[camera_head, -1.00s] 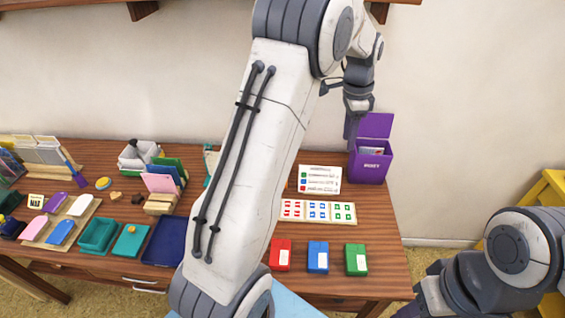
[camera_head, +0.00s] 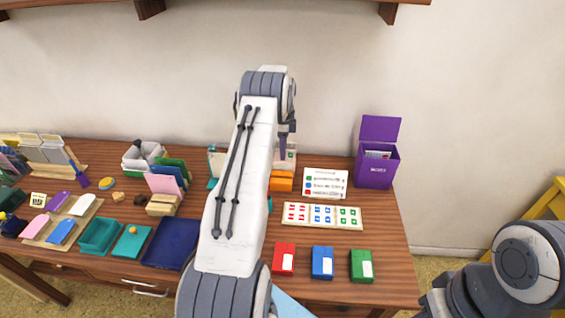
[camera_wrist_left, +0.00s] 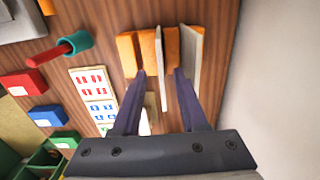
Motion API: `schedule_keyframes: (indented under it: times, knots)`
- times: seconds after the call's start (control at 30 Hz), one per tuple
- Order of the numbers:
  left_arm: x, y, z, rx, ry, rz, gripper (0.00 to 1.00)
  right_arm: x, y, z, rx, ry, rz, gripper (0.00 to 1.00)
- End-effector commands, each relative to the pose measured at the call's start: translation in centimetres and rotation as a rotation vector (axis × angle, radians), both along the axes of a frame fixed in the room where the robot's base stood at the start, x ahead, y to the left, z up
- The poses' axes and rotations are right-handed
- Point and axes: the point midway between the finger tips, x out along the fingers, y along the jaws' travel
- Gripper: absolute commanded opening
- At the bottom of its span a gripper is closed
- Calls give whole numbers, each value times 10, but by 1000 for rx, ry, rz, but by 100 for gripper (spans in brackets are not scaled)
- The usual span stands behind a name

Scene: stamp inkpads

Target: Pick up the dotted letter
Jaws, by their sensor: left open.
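An orange rack (camera_head: 281,185) stands near the back of the table, partly behind my left arm. In the left wrist view the orange rack (camera_wrist_left: 126,52) has two thin upright pale letters in it. One pale letter (camera_wrist_left: 159,60) lines up between my fingertips, and the other pale letter (camera_wrist_left: 191,50) stands to the right. I cannot tell which one is dotted, as both show nearly edge-on. My left gripper (camera_wrist_left: 159,72) is open, with a finger on each side of the first letter. Its fingers point down over the rack in the head view (camera_head: 285,150). My right gripper is out of view.
Red (camera_head: 284,257), blue (camera_head: 322,262) and green (camera_head: 361,266) inkpads line the front. A card with stamped marks (camera_head: 322,215) and a sign (camera_head: 325,183) lie behind them. A purple box (camera_head: 374,170) stands back right. An empty dark blue tray (camera_head: 170,243) lies to the left.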

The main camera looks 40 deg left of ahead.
Motion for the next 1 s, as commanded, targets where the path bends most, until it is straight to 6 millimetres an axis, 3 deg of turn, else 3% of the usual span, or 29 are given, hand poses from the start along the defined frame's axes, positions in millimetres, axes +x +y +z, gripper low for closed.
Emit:
schedule_keyframes:
  times: [0.2,0.5,0.53,0.63,1.0]
  knots:
    - [0,3,-30,-1,2,1,42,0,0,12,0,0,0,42]
    - [1,3,-38,1,-1,1,42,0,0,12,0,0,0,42]
    - [1,3,-38,1,-1,1,39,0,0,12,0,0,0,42]
    - [1,3,-38,1,-1,1,0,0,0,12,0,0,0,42]
    - [1,4,-37,1,-1,1,0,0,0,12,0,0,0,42]
